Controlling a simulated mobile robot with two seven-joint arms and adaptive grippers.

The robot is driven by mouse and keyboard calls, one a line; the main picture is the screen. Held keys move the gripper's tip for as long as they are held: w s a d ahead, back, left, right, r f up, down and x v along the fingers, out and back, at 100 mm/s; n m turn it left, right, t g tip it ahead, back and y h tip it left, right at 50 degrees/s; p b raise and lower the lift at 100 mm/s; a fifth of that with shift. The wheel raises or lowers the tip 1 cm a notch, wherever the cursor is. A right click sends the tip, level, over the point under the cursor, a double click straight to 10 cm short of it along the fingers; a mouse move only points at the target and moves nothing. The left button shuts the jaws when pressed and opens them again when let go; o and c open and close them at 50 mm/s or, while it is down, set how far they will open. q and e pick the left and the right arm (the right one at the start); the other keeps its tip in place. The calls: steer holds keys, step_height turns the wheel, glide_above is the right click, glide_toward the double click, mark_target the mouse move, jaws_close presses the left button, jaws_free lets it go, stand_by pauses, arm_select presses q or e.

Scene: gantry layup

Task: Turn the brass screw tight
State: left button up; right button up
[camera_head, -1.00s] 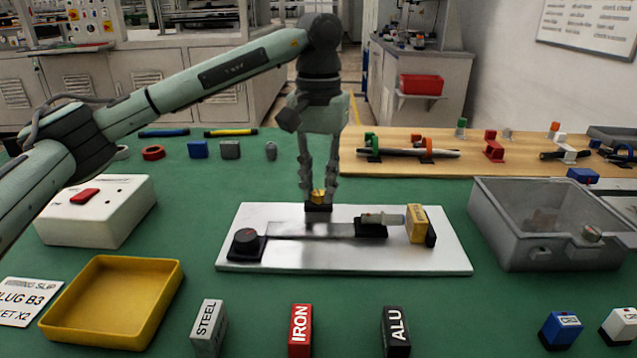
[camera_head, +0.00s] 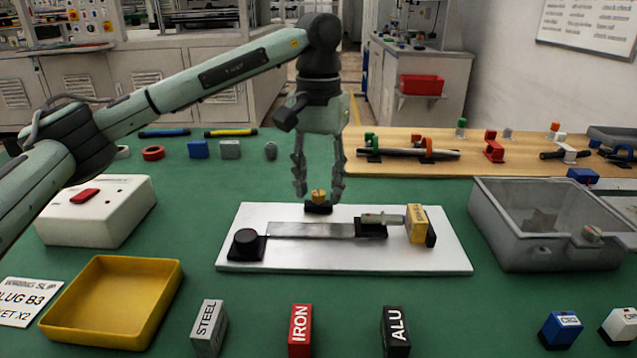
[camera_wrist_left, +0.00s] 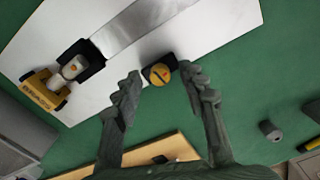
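The brass screw (camera_head: 318,196) stands in a small black block (camera_head: 318,208) at the back edge of the white board (camera_head: 345,258). It also shows in the left wrist view (camera_wrist_left: 159,74), its slotted head facing the camera. My left gripper (camera_head: 318,198) points down over the screw. Its fingers are spread on either side with a visible gap, and it holds nothing. In the left wrist view the fingertips (camera_wrist_left: 158,82) flank the screw without touching it. My right gripper is in neither view.
The board carries a metal strip (camera_head: 312,230), a black knob (camera_head: 246,242) and a yellow block (camera_head: 416,222). A grey bin (camera_head: 545,257) stands to the right, a yellow tray (camera_head: 112,335) front left and a white box with a red button (camera_head: 95,218) left. A wooden board (camera_head: 470,160) lies behind.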

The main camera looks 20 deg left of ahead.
mark_target(318, 193)
arm_select(q)
step_height(318, 193, up, 12)
stand_by(0.6)
stand_by(0.4)
